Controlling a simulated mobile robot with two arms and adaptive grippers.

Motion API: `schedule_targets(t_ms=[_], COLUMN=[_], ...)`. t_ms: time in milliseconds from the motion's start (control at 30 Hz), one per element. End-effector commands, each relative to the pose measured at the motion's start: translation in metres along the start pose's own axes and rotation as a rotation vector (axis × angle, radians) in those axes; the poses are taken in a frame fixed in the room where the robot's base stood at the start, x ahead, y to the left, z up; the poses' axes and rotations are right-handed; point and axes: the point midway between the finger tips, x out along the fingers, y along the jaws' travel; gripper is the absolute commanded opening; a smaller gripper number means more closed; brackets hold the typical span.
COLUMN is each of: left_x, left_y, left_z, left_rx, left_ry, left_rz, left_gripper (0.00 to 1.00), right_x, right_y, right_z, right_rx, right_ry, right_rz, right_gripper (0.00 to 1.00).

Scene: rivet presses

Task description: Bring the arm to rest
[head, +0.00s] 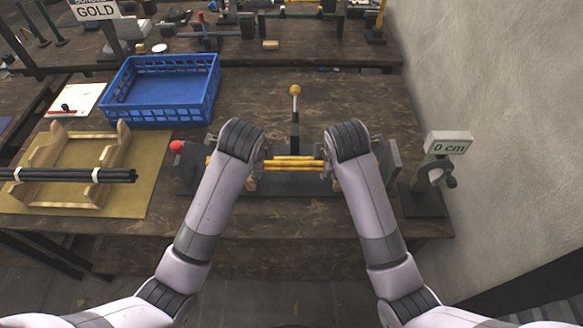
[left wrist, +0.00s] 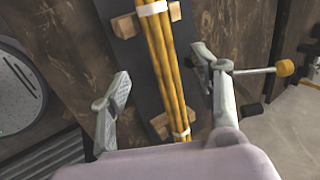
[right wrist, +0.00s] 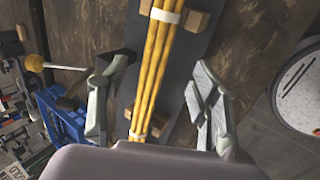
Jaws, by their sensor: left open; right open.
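A bundle of yellow rods (head: 292,163) with white bands lies across wooden rests on a dark press base (head: 292,186). My left gripper (left wrist: 160,75) is open, with one finger on each side of the bundle near its left end and gaps on both sides. My right gripper (right wrist: 160,72) is open the same way near the bundle's right end. The yellow rods also show between the fingers in the left wrist view (left wrist: 168,65) and the right wrist view (right wrist: 155,55). In the head view, my wrists hide most of both grippers.
A lever with an orange ball (head: 295,90) stands behind the bundle. A red knob (head: 176,146) is at the left, a "0 cm" display (head: 448,143) at the right. A blue crate (head: 163,115) and dark rods (head: 70,175) on a wooden rack (head: 45,152) stand left.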

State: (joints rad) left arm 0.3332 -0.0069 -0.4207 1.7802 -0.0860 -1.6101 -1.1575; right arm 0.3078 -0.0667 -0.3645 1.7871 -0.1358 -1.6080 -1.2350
Motion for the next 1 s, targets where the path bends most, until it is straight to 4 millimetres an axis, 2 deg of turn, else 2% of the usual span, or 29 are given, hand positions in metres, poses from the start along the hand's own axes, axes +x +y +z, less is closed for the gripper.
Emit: schedule_targets(t_ms=[433,533,567,667,733,833,900,1000], left_x=[0.0,0.002,0.002,0.002,-0.002,-0.015,-0.025,-0.038], left_y=[0.001,0.015,0.022,0.062,0.099,0.147,0.173,0.2], left_z=[0.0,0.004,0.007,0.02,0.034,0.054,0.066,0.079], left_rx=[-0.004,-0.055,-0.087,-0.259,-0.425,-0.667,-0.803,-0.953], left_ry=[0.001,0.006,0.009,0.02,0.019,0.006,-0.009,-0.032], left_rz=[0.001,0.015,0.022,0.059,0.091,0.13,0.147,0.165], left_gripper=[0.57,0.57,0.57,0.57,0.57,0.57,0.57,0.57], right_x=[0.001,0.002,0.003,0.004,0.0,-0.013,-0.023,-0.036], right_y=[-0.001,-0.014,-0.022,-0.063,-0.099,-0.148,-0.174,-0.202], right_z=[0.0,0.005,0.009,0.024,0.038,0.059,0.07,0.082], right_rx=[0.004,0.057,0.091,0.265,0.432,0.676,0.811,0.961], right_ry=[0.0,0.003,0.005,0.01,0.007,-0.009,-0.025,-0.045], right_rz=[-0.001,-0.013,-0.021,-0.056,-0.086,-0.123,-0.139,-0.157], right_gripper=[0.57,0.57,0.57,0.57,0.57,0.57,0.57,0.57])
